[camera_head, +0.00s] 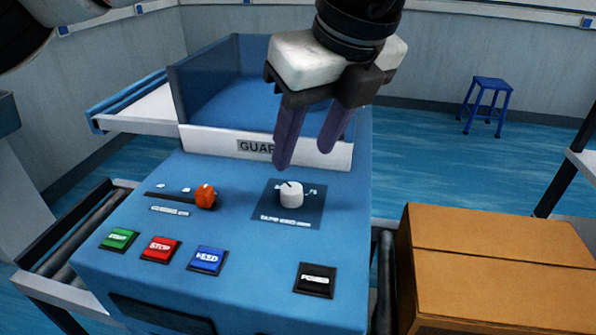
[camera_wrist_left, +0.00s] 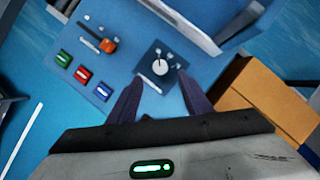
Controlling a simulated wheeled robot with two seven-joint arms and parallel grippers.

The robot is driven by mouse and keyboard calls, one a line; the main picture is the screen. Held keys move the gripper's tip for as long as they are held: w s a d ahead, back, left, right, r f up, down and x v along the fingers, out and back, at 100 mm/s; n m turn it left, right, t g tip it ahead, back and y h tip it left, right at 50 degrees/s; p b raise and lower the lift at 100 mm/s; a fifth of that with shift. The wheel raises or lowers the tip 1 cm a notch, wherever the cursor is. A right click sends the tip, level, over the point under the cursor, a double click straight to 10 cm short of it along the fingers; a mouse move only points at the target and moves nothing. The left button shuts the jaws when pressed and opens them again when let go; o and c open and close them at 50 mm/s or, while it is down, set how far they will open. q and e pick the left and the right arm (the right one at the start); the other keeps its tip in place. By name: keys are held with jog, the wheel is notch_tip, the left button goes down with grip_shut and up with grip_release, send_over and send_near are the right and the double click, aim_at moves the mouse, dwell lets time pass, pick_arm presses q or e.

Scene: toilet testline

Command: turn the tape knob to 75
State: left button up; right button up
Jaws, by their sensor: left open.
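The tape knob (camera_head: 291,195) is a white round dial on a dark square plate (camera_head: 268,215) of the blue control panel. A dark pointer mark on its top points toward the back left in the head view; the scale figures are too small to read. The knob (camera_wrist_left: 160,67) also shows in the left wrist view. My left gripper (camera_head: 304,158) is open and empty. Its two dark purple fingers hang above and slightly behind the knob in the head view, apart from it. In the left wrist view the knob lies beyond the gap between the fingertips (camera_wrist_left: 160,84).
An orange slider knob (camera_head: 205,196) is left of the dial. Green (camera_head: 119,239), red (camera_head: 160,249), blue (camera_head: 207,260) and black (camera_head: 315,280) buttons line the front. A white-edged guard (camera_head: 215,145) stands behind. A cardboard box (camera_head: 500,265) is at right.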

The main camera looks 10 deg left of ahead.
aim_at(291, 188)
pick_arm(q)
jog(key=x, duration=0.9)
jog(key=shift+s, duration=0.15)
